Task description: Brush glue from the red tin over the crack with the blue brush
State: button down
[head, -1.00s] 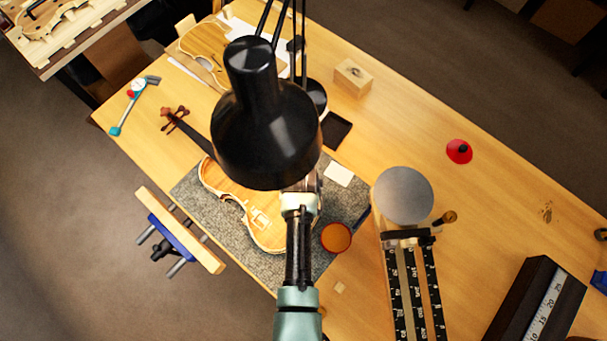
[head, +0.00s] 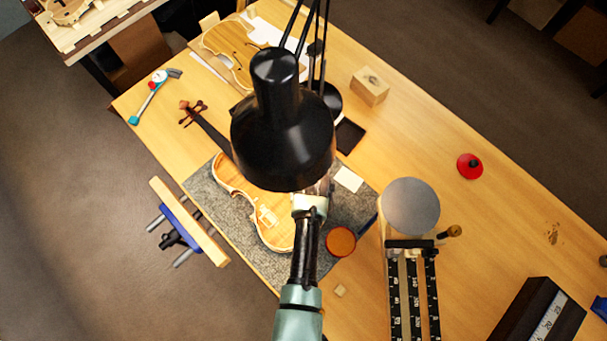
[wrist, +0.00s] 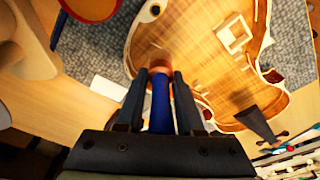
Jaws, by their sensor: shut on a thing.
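In the wrist view my gripper (wrist: 160,76) is shut on the blue brush (wrist: 160,105), whose handle stands between the fingers. The brush's far end is blurred and lies over the violin's edge; I cannot tell whether it touches. The violin (wrist: 215,70) lies face up to the right of the fingers; it also shows in the head view (head: 240,187). I cannot make out the crack. The open red tin (head: 341,241), with orange-brown inside, stands beside the violin; its rim shows at the wrist view's upper left (wrist: 92,12). In the head view the lamp hides my gripper.
A balance with a round pan (head: 411,205) stands right of the tin. A grey mat (head: 207,188) lies under the violin. A red lid (head: 469,166) and a wooden block (head: 370,86) sit farther back, with bare bench between.

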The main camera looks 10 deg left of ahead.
jog(key=shift+s+d+r+p, duration=0.15)
jog(key=shift+s+d+p, duration=0.8)
jog(key=shift+d, duration=0.45)
jog(key=shift+s+r, duration=0.1)
jog(key=shift+s, duration=0.05)
jog(key=shift+w+a+r+b, duration=0.1)
jog(key=shift+w+a+b, duration=0.1)
jog(key=shift+w+a, duration=0.5)
jog(key=shift+w+a+f+b, duration=0.15)
jog(key=shift+w+a, duration=0.25)
jog(key=shift+a, duration=0.5)
jog(key=shift+w+a+r+b, duration=0.15)
jog(key=shift+w+a+b, duration=0.1)
jog(key=shift+w+a, duration=0.45)
jog(key=shift+a, duration=0.35)
jog(key=shift+a+r, duration=0.1)
jog(key=shift+r, duration=0.15)
jog(key=shift+s+d+r+p, duration=0.1)
jog(key=shift+s+d+p, duration=0.5)
jog(key=shift+d, duration=0.3)
jog(key=shift+s+d+f+p, duration=0.1)
jog(key=shift+s+d+p, duration=0.55)
jog(key=shift+d, duration=0.2)
jog(key=shift+s+d+r+p, duration=0.1)
jog(key=shift+s+d+p, duration=0.5)
jog(key=shift+d, duration=0.3)
jog(key=shift+r, duration=0.15)
